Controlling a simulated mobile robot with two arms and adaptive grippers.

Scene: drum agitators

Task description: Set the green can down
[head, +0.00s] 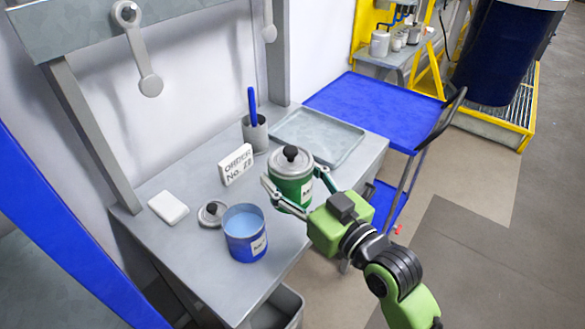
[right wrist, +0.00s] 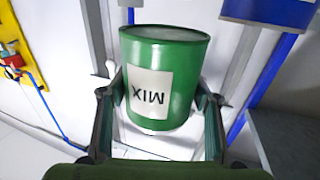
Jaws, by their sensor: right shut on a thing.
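The green can (head: 291,188) has a grey lid with a black knob and a white label. It is in my right gripper (head: 287,197), over or at the right part of the grey bench (head: 190,238). In the right wrist view the green can (right wrist: 165,75) appears upside down, its label reading MIX, between the two fingers of my right gripper (right wrist: 160,105). I cannot tell whether its base touches the bench. My left gripper is not in view.
An open blue can (head: 246,240) stands left of the green can, with a loose lid (head: 212,213) beside it. A sign (head: 236,164), pen cup (head: 255,132) and grey tray (head: 318,138) stand behind. A white block (head: 168,207) lies left. A blue cart (head: 375,108) adjoins.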

